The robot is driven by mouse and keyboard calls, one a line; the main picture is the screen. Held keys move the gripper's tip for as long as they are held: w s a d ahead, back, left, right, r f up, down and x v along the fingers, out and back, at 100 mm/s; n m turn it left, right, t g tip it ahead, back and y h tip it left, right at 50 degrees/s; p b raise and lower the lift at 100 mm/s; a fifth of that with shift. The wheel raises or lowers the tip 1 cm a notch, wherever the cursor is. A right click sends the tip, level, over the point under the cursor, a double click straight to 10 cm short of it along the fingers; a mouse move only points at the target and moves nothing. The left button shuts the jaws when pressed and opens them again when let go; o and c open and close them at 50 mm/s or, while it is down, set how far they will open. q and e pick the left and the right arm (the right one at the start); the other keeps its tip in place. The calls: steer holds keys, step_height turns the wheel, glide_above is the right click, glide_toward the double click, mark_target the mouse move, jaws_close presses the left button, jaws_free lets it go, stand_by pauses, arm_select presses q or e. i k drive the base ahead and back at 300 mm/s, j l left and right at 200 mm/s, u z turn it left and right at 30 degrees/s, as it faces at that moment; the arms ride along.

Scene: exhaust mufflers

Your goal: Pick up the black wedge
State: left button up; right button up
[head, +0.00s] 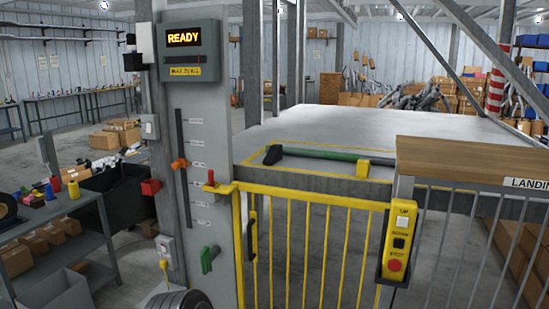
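The black wedge (273,154) sits at the near left edge of the raised grey platform (350,127), inside a yellow outline. It is at the left end of a green bar (325,154) that lies along the platform edge. A small yellow block (362,168) is near the bar's right end. I cannot tell whether the wedge touches the bar. Neither of my grippers is in view.
A yellow barred gate (310,235) stands below the platform's front edge. A grey post with a READY display (184,38) rises at left. A yellow button box (398,240) and a wooden-topped counter (470,160) are at right. A cluttered shelf (50,215) stands at far left.

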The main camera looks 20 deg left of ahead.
mark_target(274, 153)
steer(key=i+j+z, duration=0.1)
steer(key=z, duration=0.5)
steer(key=i+j+z, duration=0.15)
steer(key=j+z, duration=0.15)
steer(key=j, duration=0.95)
steer(key=j+z, duration=0.35)
steer(key=j, duration=0.9)
